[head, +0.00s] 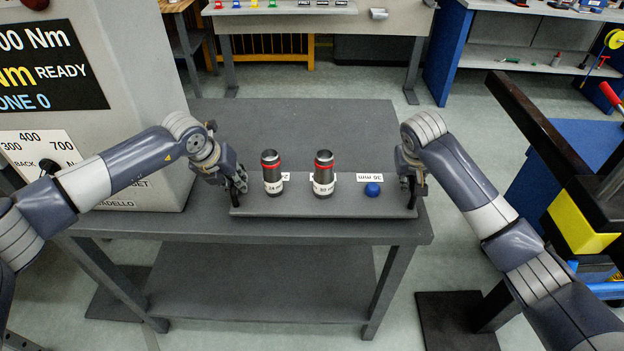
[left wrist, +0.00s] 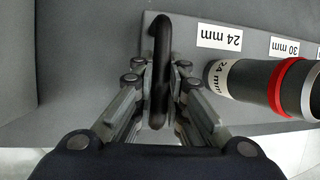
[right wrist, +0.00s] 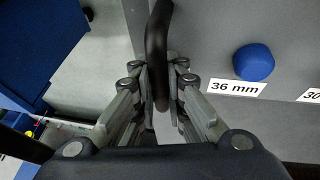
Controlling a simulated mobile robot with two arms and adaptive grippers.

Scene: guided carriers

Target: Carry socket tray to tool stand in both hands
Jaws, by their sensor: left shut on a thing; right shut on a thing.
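The grey socket tray (head: 285,207) lies at the front of a grey table. Two dark sockets with red bands, a left one (head: 271,172) and a right one (head: 323,173), stand on it, with a blue knob (head: 372,189) to their right. My left gripper (head: 238,184) is shut on the tray's left black handle, which shows in the left wrist view (left wrist: 160,70). My right gripper (head: 411,190) is shut on the right black handle, seen in the right wrist view (right wrist: 157,60). I cannot tell whether the tray touches the table.
A grey cabinet (head: 120,60) with a torque display stands on the left of the table. The tabletop (head: 300,120) behind the tray is clear. A blue unit with a yellow bin (head: 582,222) is at the right. A bench (head: 320,22) stands at the back.

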